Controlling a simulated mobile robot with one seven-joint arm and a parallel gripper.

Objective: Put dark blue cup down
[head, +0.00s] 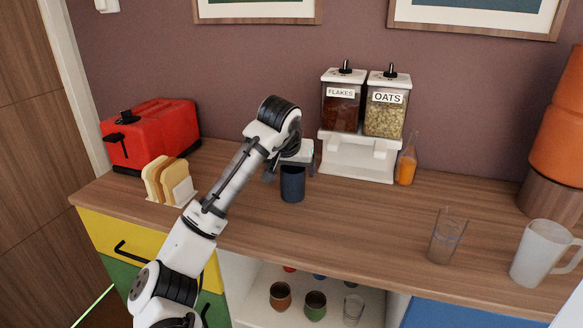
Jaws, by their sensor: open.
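The dark blue cup (292,187) stands upright on the wooden counter, left of the cereal dispensers. My gripper (291,170) is directly above the cup, at its rim, and points down. It is open. The fingertips are small and partly hidden, so I cannot tell whether they touch the cup. The upper rim of the cup is partly covered by my gripper.
A red toaster (152,136) and a rack with toast (168,181) stand at the left. Two dispensers (362,125) and an orange bottle (406,164) are behind right. A clear glass (447,237) and a frosted pitcher (543,253) stand at the right. Several cups sit on the shelf below.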

